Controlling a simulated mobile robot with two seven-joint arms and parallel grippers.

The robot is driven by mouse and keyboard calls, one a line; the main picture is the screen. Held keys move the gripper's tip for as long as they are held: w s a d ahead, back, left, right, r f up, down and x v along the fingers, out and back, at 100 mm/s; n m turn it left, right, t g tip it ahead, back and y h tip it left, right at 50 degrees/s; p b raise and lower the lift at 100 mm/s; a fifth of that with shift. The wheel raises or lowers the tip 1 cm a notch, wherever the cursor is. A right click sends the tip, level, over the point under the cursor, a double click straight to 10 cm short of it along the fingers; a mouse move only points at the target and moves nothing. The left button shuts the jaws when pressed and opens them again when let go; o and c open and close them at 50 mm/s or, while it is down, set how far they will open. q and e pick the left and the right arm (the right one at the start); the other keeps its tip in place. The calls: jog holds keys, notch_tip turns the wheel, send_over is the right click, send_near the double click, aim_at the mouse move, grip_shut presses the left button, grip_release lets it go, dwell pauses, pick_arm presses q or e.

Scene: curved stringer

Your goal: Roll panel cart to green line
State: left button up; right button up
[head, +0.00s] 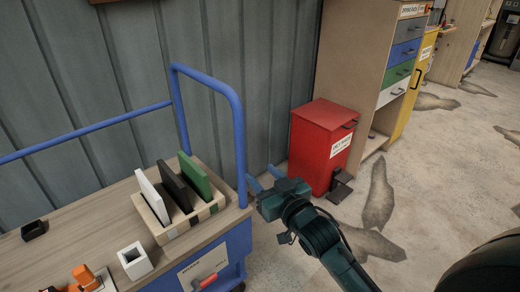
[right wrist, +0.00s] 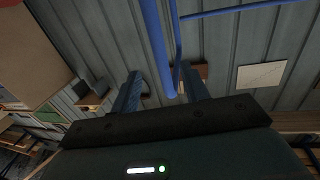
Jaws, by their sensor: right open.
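The panel cart has a wooden deck (head: 90,226) and a blue tubular handle (head: 239,130), and stands at the left of the head view. On its deck a wooden rack (head: 175,228) holds a white, a black and a green panel (head: 194,178) upright. My right gripper (head: 262,177) is open, just right of the handle's near upright. In the right wrist view the blue upright (right wrist: 158,45) shows between the two spread fingers of my right gripper (right wrist: 161,85); I cannot tell whether they touch it. My left gripper and the green line are not in view.
A red bin (head: 318,140) with a pedal stands right of the gripper, against a wooden cabinet (head: 345,60) with coloured drawers. A white square tube (head: 134,262) and orange parts (head: 85,278) lie on the deck. Stained concrete floor (head: 430,170) is open at right. A corrugated wall runs behind.

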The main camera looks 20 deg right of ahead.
aim_at(242, 150)
jog(key=w, duration=0.4)
jog(key=w+a+b, duration=0.1)
jog(key=w, duration=0.8)
jog(key=shift+w+a+r, duration=0.1)
jog(key=shift+a+r, duration=0.1)
jog(key=shift+a, duration=0.15)
jog(key=shift+c, duration=0.2)
grip_shut()
